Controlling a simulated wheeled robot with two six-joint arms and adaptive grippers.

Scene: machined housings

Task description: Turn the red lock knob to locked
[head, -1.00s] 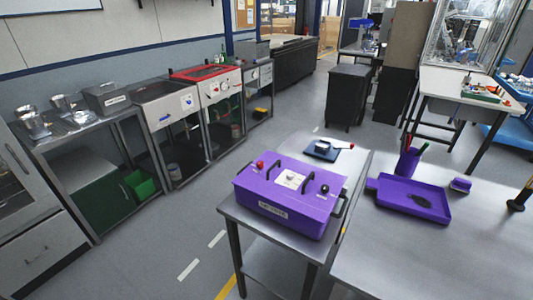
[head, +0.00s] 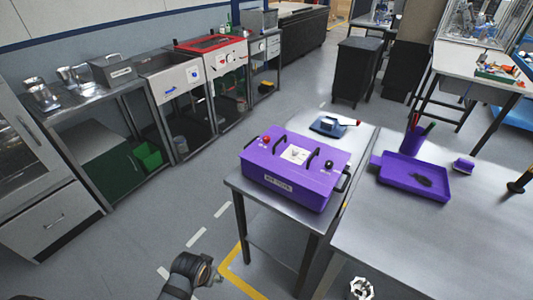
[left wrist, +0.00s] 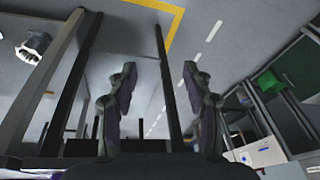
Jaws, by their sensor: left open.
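The purple housing (head: 292,178) sits on a small metal table, with black handles, a white panel and a front label whose text I cannot read. The red knob (head: 265,139) stands on its top at the left back; its setting is too small to tell. A black knob (head: 328,164) stands at the right. My left gripper (head: 213,275) is low at the bottom of the head view, in front of and left of the table, apart from the housing. In the left wrist view its two fingers (left wrist: 159,68) are spread with nothing between them. My right gripper is not seen.
The small table (head: 234,182) adjoins a larger metal table (head: 430,245) carrying a purple tray (head: 390,182) and pen cup (head: 412,138). A pale metallic object (head: 361,288), unclear, shows at the bottom edge. Steel counters line the left wall. Floor between is clear.

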